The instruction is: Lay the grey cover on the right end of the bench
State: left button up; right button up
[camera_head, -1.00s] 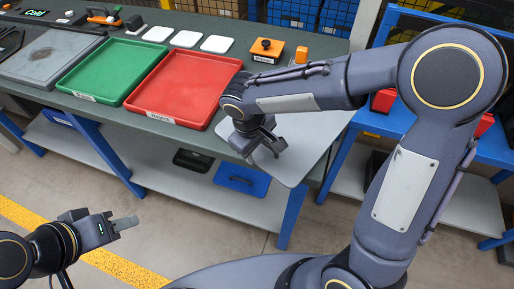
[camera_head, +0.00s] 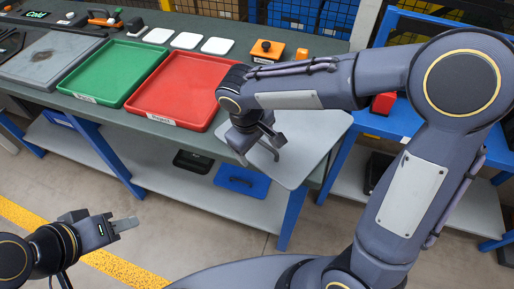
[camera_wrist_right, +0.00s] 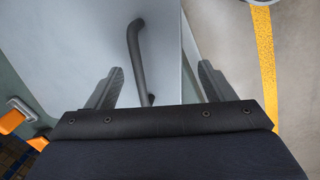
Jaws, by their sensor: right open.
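The grey cover (camera_head: 308,140) is a flat light plate with rounded corners. It lies at the right end of the bench (camera_head: 232,63), its near corner at the front edge. In the right wrist view the cover (camera_wrist_right: 85,50) has a dark bar handle (camera_wrist_right: 136,45). My right gripper (camera_head: 265,148) is low over the cover. Its open fingers (camera_wrist_right: 160,88) stand apart on either side of the handle's near end in that view; I cannot tell whether either touches it. My left gripper (camera_head: 122,226) is away from the bench at lower left; its jaw gap is not clear.
A red tray (camera_head: 180,88) and a green tray (camera_head: 105,72) lie left of the cover. An orange block (camera_head: 267,50) stands behind. A blue-framed table (camera_head: 405,125) is at right.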

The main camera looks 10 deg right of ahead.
notch_tip(320, 180, up, 9)
jog(key=s+a, duration=0.1)
pick_arm(q)
jog(key=shift+r+p, duration=0.4)
jog(key=shift+r, duration=0.05)
pick_arm(e)
jog(key=s+d+f+m+t+y, duration=0.3)
jog(key=s+d+m, duration=0.6)
jog(key=s+d, duration=0.3)
jog(key=s+t+y, duration=0.1)
jog(key=s+y, duration=0.1)
jog(key=s, duration=0.1)
jog(key=shift+s+d+y, duration=0.25)
jog(key=shift+s+y, duration=0.05)
jog(key=shift+s, duration=0.1)
pick_arm(q)
notch_tip(320, 180, up, 2)
jog(key=shift+r+p, duration=0.25)
jog(key=shift+p, duration=1)
pick_arm(e)
notch_tip(320, 180, up, 2)
jog(key=shift+r, duration=0.2)
pick_arm(q)
jog(key=shift+c, duration=0.5)
